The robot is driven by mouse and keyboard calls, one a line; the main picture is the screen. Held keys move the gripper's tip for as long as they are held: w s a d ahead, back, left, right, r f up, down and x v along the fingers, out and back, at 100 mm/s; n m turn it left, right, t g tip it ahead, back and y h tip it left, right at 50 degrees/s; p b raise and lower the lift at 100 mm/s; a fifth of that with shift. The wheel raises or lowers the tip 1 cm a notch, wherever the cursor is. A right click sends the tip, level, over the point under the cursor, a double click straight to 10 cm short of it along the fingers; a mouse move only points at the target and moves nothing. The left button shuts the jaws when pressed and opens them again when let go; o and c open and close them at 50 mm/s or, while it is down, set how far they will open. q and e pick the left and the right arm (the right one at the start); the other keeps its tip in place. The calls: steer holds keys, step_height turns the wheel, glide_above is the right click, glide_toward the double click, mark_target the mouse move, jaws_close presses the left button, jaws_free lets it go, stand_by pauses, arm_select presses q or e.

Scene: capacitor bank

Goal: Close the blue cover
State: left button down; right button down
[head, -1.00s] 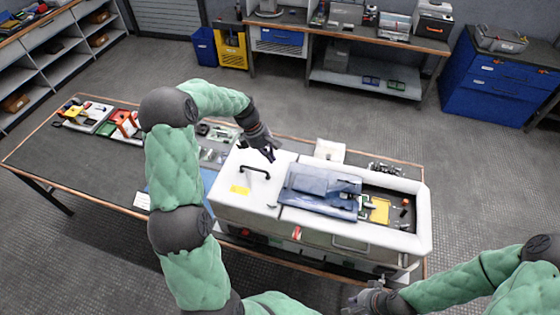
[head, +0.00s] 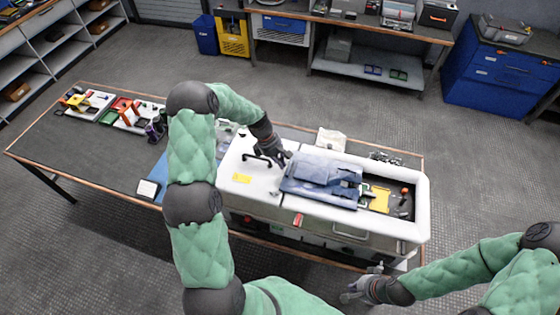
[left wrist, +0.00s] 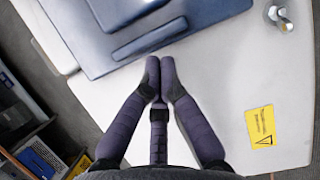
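The blue cover (head: 322,172) is a flat panel with raised ribs, lying over the middle of the white cabinet (head: 238,196). The opening to its right is uncovered and shows a yellow part (head: 381,200) inside. My left gripper (head: 284,160) is at the cover's left end. In the left wrist view, its fingertips (left wrist: 160,72) are together, with nothing visible between them, at the edge of the blue cover (left wrist: 145,35); I cannot tell whether they touch it. My right gripper (head: 364,291) is low in front of the cabinet, away from the cover; its finger state is unclear.
Several trays and parts lie on the workbench (head: 62,148) to the left.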

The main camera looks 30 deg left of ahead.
mark_target(323, 177)
arm_select(q)
steer(key=shift+d, duration=0.1)
steer(key=w+d, duration=0.1)
steer(key=d, duration=0.6)
steer(key=w+d, duration=0.2)
steer(key=d, duration=0.6)
steer(key=w+d, duration=0.2)
steer(key=d, duration=0.5)
steer(key=shift+w+d, duration=0.2)
steer(key=shift+d, duration=0.15)
steer(key=shift+r, duration=0.15)
